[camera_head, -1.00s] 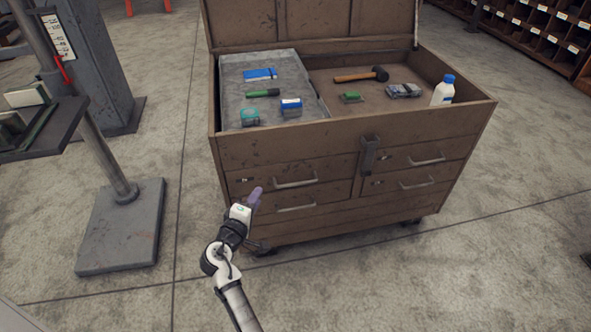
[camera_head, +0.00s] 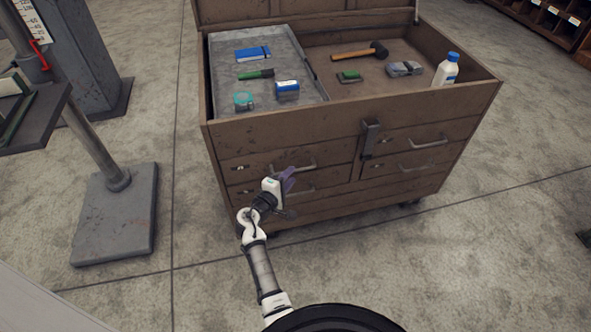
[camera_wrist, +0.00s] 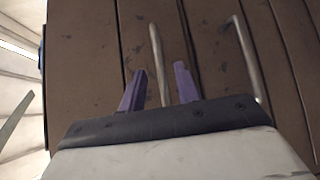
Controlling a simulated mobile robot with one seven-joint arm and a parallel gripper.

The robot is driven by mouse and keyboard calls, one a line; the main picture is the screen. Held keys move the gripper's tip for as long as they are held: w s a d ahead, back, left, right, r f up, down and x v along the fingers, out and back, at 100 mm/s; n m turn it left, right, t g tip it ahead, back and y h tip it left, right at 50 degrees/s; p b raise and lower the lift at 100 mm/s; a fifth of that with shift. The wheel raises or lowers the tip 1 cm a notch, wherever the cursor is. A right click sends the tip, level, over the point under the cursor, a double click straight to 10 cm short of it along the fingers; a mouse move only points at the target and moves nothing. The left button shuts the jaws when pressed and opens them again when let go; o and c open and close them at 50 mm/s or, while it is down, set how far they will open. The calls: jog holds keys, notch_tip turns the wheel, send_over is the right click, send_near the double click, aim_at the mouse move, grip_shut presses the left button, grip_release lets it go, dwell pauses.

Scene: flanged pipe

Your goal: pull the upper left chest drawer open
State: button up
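The wooden tool chest (camera_head: 255,130) stands ahead with its lid up. Its upper left drawer (camera_head: 247,163) is closed, flush with the front. That drawer's bar handle (camera_head: 301,166) is partly close behind my gripper (camera_head: 287,178) in the head view. In the wrist view, turned sideways, my gripper (camera_wrist: 160,72) has its purple fingers apart. What looks like the upper handle (camera_wrist: 156,50) lies between them in the picture; I cannot tell whether they touch it. The lower left drawer's handle (camera_wrist: 245,55) shows to the right, outside the fingers.
A post on a grey base plate (camera_head: 118,225) stands to the left. The floor before the chest is clear.

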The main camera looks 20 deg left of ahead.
aim_at(296, 171)
jog(key=shift+x, duration=2.1)
jog(key=shift+c, duration=0.2)
grip_shut()
jog(key=shift+a, duration=0.1)
